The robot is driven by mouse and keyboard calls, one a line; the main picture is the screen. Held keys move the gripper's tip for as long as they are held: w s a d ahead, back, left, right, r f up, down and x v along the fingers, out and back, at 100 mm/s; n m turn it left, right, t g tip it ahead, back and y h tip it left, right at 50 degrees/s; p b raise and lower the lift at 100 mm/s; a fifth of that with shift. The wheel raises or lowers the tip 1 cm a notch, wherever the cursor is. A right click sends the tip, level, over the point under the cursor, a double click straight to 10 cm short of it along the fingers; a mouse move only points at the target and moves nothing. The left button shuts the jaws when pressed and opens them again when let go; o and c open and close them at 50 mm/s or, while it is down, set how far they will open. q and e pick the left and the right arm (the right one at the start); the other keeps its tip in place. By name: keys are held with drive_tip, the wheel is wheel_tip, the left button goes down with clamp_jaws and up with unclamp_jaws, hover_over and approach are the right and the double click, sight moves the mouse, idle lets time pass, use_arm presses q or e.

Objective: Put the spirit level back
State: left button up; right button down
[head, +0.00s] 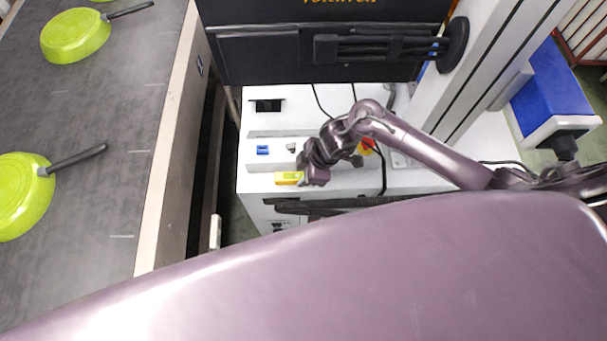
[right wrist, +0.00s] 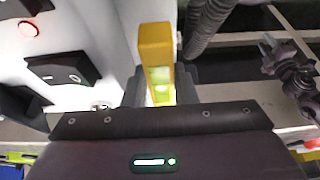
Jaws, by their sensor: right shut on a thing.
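The spirit level is yellow with a pale green vial. In the head view the spirit level (head: 289,178) shows at the front edge of the white machine top (head: 262,128). My right gripper (head: 301,177) is shut on it there, and the jaws hide part of it. In the right wrist view the spirit level (right wrist: 156,55) stands out from between the dark fingers of my right gripper (right wrist: 160,92), beside a pale panel. I cannot tell whether it touches the white surface. My left gripper does not show in the head view.
A blue item (head: 262,150) sits on the white top, left of my right gripper. A red and yellow part (head: 367,146) is to its right. A dark cabinet (head: 315,50) stands behind. Green pans (head: 24,195) lie on the grey conveyor (head: 100,120) at left.

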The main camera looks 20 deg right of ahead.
drive_tip(key=shift+f, duration=0.6)
drive_tip(key=shift+f+b, duration=0.35)
drive_tip(key=shift+f, duration=0.25)
drive_tip(key=c, duration=1.5)
unclamp_jaws()
drive_tip(key=shift+o, duration=0.2)
drive_tip(key=shift+r, duration=0.15)
drive_tip(key=shift+r+p, duration=0.3)
drive_tip(key=v, duration=1.2)
drive_tip(key=shift+r, duration=0.2)
